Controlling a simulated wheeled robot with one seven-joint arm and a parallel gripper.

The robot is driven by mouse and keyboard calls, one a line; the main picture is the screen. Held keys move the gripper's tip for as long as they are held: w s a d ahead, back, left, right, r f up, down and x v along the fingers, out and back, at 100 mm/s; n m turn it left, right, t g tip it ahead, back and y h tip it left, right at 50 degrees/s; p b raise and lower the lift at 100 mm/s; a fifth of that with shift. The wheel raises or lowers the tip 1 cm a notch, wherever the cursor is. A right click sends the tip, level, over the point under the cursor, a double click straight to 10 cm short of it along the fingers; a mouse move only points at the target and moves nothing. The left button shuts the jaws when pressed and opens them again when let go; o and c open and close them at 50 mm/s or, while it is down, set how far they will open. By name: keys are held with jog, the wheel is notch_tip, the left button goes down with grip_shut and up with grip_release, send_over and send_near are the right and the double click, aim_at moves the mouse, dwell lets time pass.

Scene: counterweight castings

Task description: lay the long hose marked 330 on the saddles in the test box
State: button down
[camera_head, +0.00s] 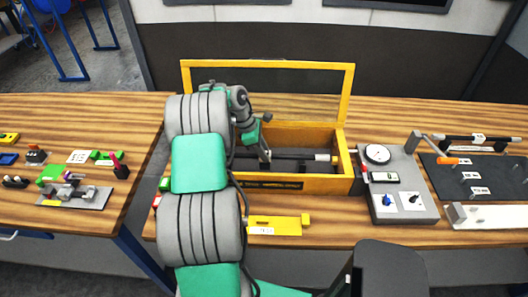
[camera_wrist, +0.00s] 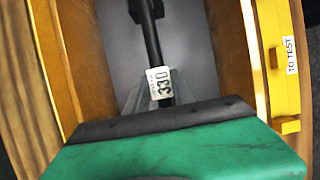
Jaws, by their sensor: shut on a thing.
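The test box (camera_head: 345,178) is yellow outside and wood inside, with its framed lid (camera_head: 346,95) standing open at the back. The long black hose (camera_head: 300,157) lies lengthwise low inside it, with a pale fitting at its right end. Its white tag reading 330 (camera_wrist: 160,83) shows in the wrist view. My gripper (camera_head: 265,155) is inside the box, shut on the hose near the tag. My arm covers the box's left part and the hose's left end.
A yellow piece (camera_head: 285,225) with a white label lies in front of the box; the wrist view shows a TO TEST label (camera_wrist: 291,55). A grey gauge unit (camera_head: 405,205) stands close on the right. Beyond it is a dark rack board (camera_head: 455,180) with another hose (camera_head: 495,139).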

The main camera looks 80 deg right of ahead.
jog(key=shift+f, duration=0.6)
dwell(0.5)
jog(key=c, duration=1)
grip_release()
jog(key=shift+f, duration=0.1)
jog(key=shift+r, duration=3.5)
